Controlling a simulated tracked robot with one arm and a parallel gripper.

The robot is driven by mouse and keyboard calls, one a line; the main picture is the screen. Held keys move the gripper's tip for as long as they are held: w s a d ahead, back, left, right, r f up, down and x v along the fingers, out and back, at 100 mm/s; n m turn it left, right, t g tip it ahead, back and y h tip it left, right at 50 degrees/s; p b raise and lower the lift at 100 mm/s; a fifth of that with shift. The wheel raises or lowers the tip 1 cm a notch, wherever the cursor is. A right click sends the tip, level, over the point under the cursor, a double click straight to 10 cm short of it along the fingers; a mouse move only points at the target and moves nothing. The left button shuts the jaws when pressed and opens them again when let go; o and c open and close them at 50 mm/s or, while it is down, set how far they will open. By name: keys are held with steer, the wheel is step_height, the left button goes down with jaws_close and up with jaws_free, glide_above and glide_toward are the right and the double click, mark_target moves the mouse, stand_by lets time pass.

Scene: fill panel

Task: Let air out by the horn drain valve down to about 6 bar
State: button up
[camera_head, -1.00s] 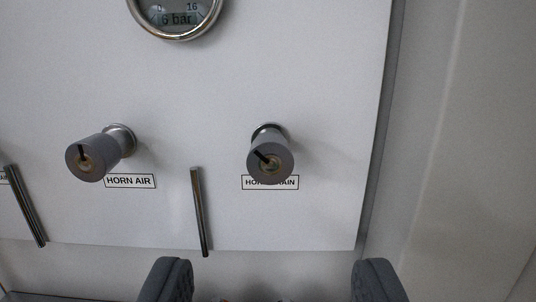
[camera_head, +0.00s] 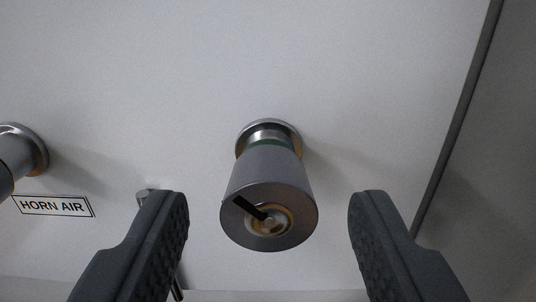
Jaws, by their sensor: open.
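The horn drain valve knob (camera_head: 268,180) is a grey cylinder on a metal collar, sticking out of the white panel. A black pointer mark on its face points to the upper left. A green ring shows at its base. My gripper (camera_head: 268,212) is open, with one dark finger on each side of the knob and a clear gap to both. The knob's own label is hidden behind it. The gauge is out of view now.
The horn air valve knob (camera_head: 12,160) is cut by the left edge, above its HORN AIR label (camera_head: 53,206). A metal bar handle (camera_head: 178,287) is partly hidden behind my left finger. The panel's right edge (camera_head: 460,110) runs along the right.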

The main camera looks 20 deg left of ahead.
steer(key=shift+x, duration=0.8)
steer(key=c, duration=1)
steer(key=shift+a, duration=0.25)
steer(key=shift+d, duration=0.15)
steer(key=shift+m, duration=0.3)
